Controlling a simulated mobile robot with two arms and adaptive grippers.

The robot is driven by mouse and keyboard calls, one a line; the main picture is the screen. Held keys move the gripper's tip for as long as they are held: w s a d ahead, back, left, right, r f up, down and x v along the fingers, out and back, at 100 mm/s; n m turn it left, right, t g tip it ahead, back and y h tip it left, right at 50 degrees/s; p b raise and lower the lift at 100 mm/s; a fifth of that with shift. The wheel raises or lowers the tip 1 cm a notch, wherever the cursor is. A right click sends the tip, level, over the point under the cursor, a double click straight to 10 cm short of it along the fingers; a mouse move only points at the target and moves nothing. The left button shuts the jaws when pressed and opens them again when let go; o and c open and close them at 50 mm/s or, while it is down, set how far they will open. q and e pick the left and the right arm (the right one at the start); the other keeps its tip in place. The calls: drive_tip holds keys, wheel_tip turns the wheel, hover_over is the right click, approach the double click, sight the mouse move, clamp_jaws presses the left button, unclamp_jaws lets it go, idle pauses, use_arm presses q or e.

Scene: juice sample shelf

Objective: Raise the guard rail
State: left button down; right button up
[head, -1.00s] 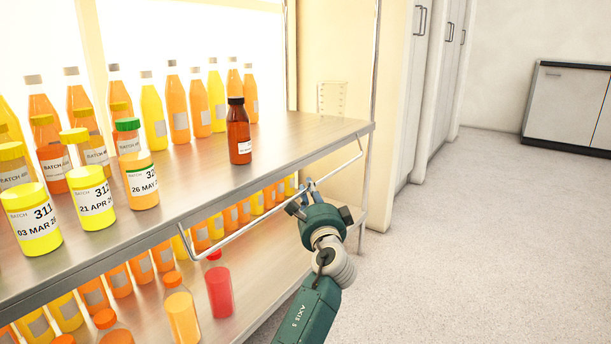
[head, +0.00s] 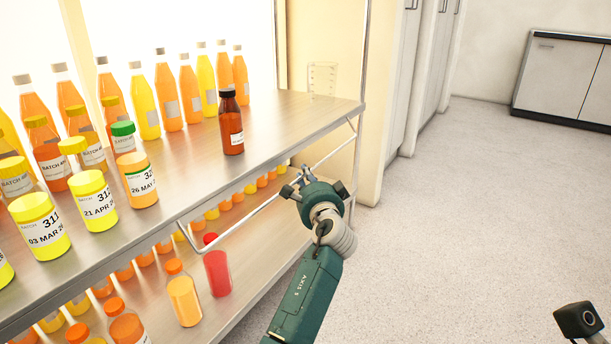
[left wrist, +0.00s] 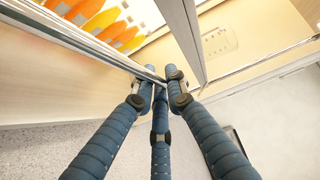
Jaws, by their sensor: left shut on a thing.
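The guard rail (head: 248,217) is a thin metal bar with bent ends, running along the front of the upper shelf (head: 290,118). It hangs below the shelf's front edge. My left gripper (head: 302,177) is shut on the rail toward its right end. In the left wrist view, the fingers (left wrist: 158,82) meet around the bar just under the shelf edge; the exact contact is partly hidden by the fingers.
A brown bottle (head: 231,122) stands near the shelf's front, with yellow-lidded sample jars (head: 97,198) to its left and juice bottles behind. A lower shelf holds more bottles, including a red one (head: 217,272). The floor (head: 450,230) at right is clear.

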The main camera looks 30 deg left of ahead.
use_arm(q)
drive_tip(key=c, duration=1.7)
unclamp_jaws()
drive_tip(key=shift+v, duration=3.75)
drive_tip(key=shift+f, duration=0.15)
drive_tip(key=shift+c, duration=0.3)
